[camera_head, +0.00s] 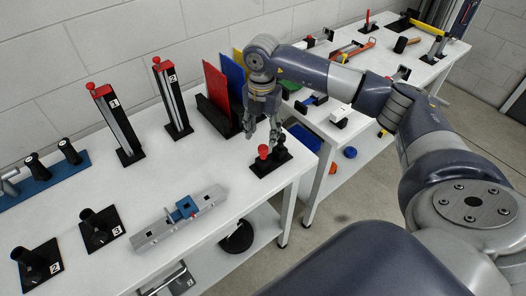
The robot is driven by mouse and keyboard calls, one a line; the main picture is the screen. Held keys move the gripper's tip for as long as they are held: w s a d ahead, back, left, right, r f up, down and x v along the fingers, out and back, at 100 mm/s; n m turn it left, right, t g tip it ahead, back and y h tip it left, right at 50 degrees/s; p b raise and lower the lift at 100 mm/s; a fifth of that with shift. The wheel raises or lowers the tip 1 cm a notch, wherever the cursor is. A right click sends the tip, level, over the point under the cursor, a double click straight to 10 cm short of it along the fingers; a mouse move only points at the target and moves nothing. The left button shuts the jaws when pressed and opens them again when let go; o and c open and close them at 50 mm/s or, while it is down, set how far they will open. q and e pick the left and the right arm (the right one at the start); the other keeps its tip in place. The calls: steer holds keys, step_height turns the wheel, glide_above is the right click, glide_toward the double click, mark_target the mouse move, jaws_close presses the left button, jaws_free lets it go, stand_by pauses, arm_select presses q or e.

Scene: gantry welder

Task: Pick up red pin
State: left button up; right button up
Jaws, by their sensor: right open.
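The red pin (263,152) stands upright in a black base (271,164) near the right end of the near white table. A black pin (281,142) stands beside it in the same base. My right gripper (262,133) points down just above and behind the red pin, with its fingers apart and nothing between them. The fingertips look close to the pin tops, but I cannot tell whether they touch. My left gripper is not in view.
Coloured panels (217,92) stand in a black holder close behind my gripper. Two red-topped posts, 1 (118,122) and 2 (172,95), stand farther left. A metal rail with a blue slider (183,209) lies at the front. A second table (343,138) stands beyond a gap.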

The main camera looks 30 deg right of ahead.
mark_target(263, 147)
step_height(263, 147, down, 3)
steer(key=shift+r+p, duration=0.15)
steer(key=shift+p, duration=0.15)
steer(key=shift+f+p, duration=0.3)
step_height(263, 147, down, 4)
steer(key=shift+s+r+p, duration=0.15)
steer(key=shift+r+p, duration=0.05)
steer(key=shift+p, duration=0.65)
steer(key=shift+f, duration=0.5)
jaws_close()
